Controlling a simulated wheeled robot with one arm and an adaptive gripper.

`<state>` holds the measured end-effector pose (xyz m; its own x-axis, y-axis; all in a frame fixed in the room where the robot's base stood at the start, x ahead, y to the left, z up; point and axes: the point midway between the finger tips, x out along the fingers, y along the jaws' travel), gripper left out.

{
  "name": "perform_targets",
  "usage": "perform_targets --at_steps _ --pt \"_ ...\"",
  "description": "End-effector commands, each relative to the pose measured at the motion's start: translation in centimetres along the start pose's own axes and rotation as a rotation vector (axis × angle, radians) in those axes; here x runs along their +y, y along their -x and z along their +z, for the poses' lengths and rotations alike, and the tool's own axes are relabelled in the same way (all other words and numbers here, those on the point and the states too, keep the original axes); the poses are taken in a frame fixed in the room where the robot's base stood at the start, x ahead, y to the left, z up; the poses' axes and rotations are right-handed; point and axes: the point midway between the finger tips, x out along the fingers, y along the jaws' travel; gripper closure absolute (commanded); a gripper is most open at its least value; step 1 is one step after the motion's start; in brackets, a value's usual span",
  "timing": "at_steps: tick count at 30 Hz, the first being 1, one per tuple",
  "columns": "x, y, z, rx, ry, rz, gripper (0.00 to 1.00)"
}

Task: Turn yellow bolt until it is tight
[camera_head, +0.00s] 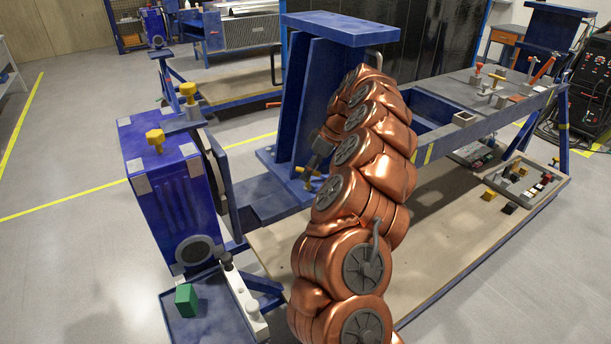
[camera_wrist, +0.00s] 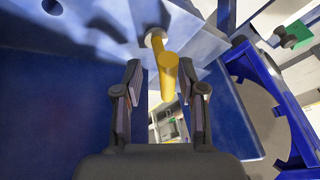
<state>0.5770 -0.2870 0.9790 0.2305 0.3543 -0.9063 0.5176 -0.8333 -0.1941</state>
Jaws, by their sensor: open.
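A yellow bolt (camera_wrist: 169,62) with a bar-like handle stands out from a light grey block (camera_wrist: 203,46) in the wrist view. In the head view a small yellow bolt (camera_head: 308,171) shows just below my gripper (camera_head: 316,154), by the foot of the blue upright. My gripper (camera_wrist: 160,70) is open, with one finger on each side of the bolt's handle in the wrist picture. The handle shows between the fingertips, with gaps on both sides. I cannot tell how deep it sits between them.
Other yellow bolts stand on a post (camera_head: 188,92) and on the blue box (camera_head: 155,139) at the left. The blue upright (camera_head: 330,95) rises close beside my gripper. A tray (camera_head: 212,315) with a green block (camera_head: 186,300) is at lower left. Fittings lie on the right-hand bench.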

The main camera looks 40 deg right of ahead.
Motion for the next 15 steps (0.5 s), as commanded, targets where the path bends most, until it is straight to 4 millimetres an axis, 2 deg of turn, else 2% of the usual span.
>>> perform_targets --at_steps 6,15 --pt "-0.2 -2.3 -0.1 -0.002 0.002 -0.005 0.60" --pt "-0.1 -3.0 -0.1 -0.001 0.002 -0.001 0.60"
